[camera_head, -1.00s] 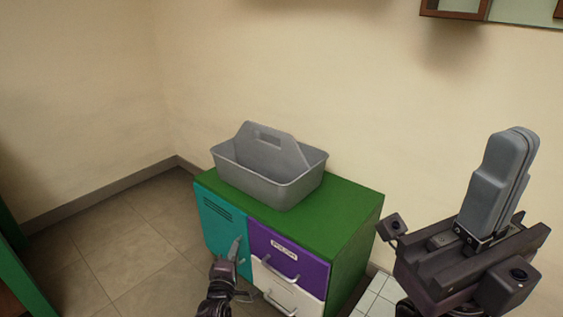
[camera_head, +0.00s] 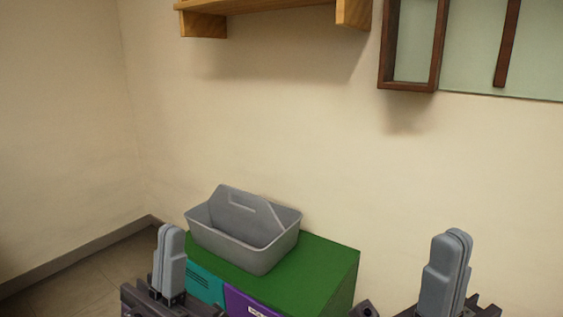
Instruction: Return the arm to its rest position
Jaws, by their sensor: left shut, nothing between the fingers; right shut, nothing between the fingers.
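My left gripper (camera_head: 169,258) stands upright at the lower left, in front of the cabinet's teal door. Its grey fingers are shut with nothing between them. My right gripper (camera_head: 446,270) stands upright at the lower right, to the right of the cabinet, with its grey fingers shut and empty. Both grippers are apart from the tote and the cabinet top. The lower parts of both arms are cut off by the bottom edge of the view.
A grey tote with a handle (camera_head: 246,240) sits on the green cabinet (camera_head: 318,270). A wooden shelf (camera_head: 275,8) and a dark-framed wall unit (camera_head: 436,60) hang above on the wall. Bare floor shows at the lower left.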

